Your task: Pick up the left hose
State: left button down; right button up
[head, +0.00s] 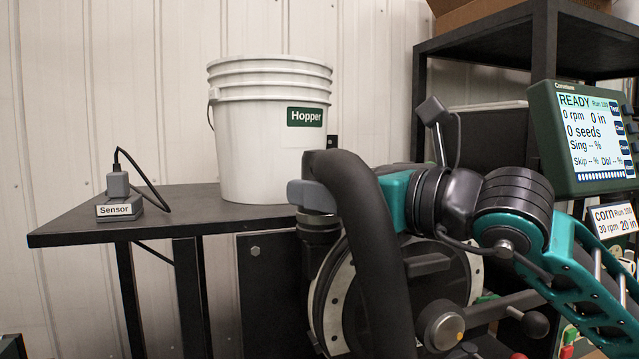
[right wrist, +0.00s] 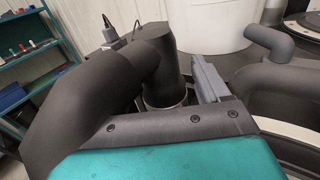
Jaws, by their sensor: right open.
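The left hose (head: 362,225) is thick and black. It arches up from the lower middle of the head view and bends down at its left end into a collar on the seed meter (head: 345,300). In the right wrist view the hose (right wrist: 105,85) fills the left and middle, its end standing in a light ring. My right gripper (head: 330,195) is open at the hose's down-turned end. One grey finger (right wrist: 210,80) shows beside the hose; the other is hidden. I cannot tell whether the finger touches it. My left gripper is out of view.
A white Hopper bucket (head: 265,135) and a cabled Sensor block (head: 118,205) stand on the dark table (head: 70,230). A monitor (head: 590,135) and a dark shelf (head: 490,45) are at right. Free room is on the table's left side.

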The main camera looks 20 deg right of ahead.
jog(key=shift+w+a, duration=0.1)
jog(key=shift+w, duration=0.05)
jog(key=c, duration=1)
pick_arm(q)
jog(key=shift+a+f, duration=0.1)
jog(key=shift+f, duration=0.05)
